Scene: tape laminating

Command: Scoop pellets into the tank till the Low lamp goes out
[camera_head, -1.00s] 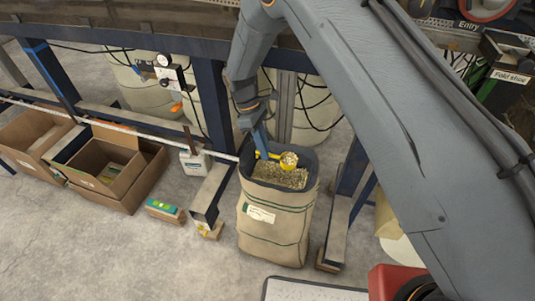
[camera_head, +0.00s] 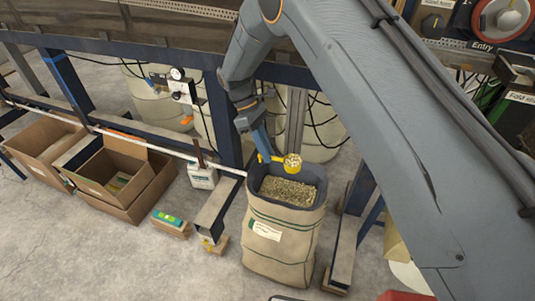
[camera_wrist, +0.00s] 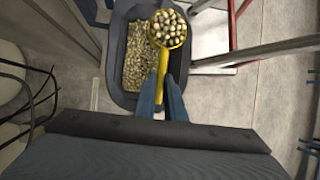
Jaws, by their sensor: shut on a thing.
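My gripper (camera_wrist: 171,98) is shut on the handle of a yellow scoop (camera_head: 293,170). In the wrist view the scoop's round bowl (camera_wrist: 166,43) is heaped with pale pellets (camera_wrist: 168,27). The scoop is above the rim of an open brown sack (camera_head: 278,240). The sack has a dark liner and holds many pellets (camera_head: 287,190). The wrist view also shows the pellets in the sack (camera_wrist: 137,65), left of the scoop. The tank and the Low lamp cannot be made out.
Cardboard boxes (camera_head: 120,205) stand on the floor at the left. A white container (camera_head: 202,178) stands left of the sack. Blue frame posts (camera_head: 222,115) flank it, with hanging cables behind. Floor at lower left is clear.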

